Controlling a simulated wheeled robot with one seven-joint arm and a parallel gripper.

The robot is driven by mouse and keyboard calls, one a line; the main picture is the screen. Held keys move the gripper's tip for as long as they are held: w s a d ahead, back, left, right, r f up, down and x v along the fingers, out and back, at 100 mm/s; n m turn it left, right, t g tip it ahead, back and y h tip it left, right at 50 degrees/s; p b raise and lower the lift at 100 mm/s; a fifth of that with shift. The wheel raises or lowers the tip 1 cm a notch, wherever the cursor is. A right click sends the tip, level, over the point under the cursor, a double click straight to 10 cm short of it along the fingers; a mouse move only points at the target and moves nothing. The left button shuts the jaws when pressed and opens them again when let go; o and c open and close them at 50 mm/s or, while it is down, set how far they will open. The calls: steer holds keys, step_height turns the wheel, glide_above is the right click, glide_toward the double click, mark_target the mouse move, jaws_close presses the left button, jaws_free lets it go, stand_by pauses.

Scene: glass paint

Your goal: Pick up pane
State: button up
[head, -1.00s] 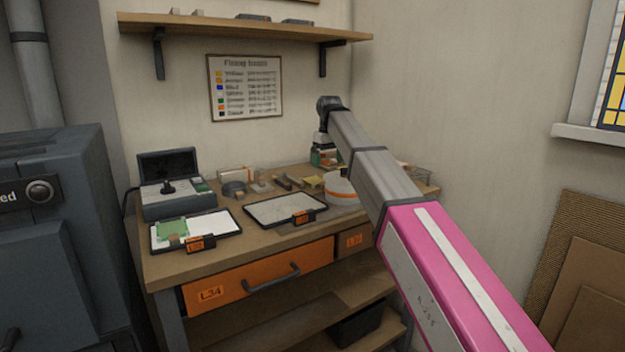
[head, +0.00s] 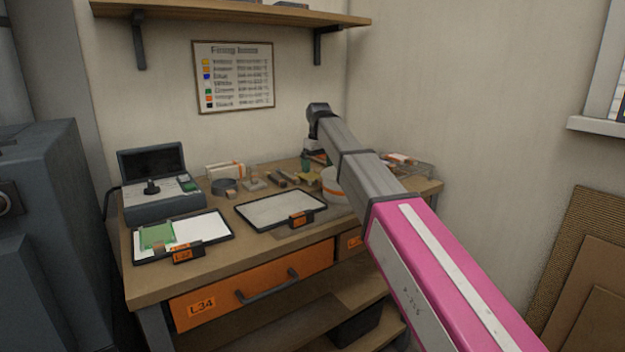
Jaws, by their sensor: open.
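A green glass pane (head: 156,236) lies flat on the left side of a white-surfaced, black-rimmed tray (head: 205,252) at the front left of the bench. An orange label is on the tray's front edge. My gripper (head: 314,152) hangs below my wrist over the back right of the bench, far to the right of the pane. It is small and partly hidden behind my arm, and its fingers are hard to make out. It is open, and no pane shows in it.
A second tray (head: 282,208) looks empty in the middle of the wooden bench (head: 150,290). A grey instrument box (head: 155,200) stands behind the left tray. Small jars and blocks line the back. A white round container (head: 333,187) is partly behind my arm. A shelf (head: 230,12) hangs above.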

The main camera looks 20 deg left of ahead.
mark_target(318, 178)
steer(key=f, duration=0.5)
steer(key=shift+w+a, duration=0.1)
steer(key=shift+w, duration=0.15)
steer(key=c, duration=0.7)
steer(key=shift+r, duration=0.15)
steer(key=shift+c, duration=0.2)
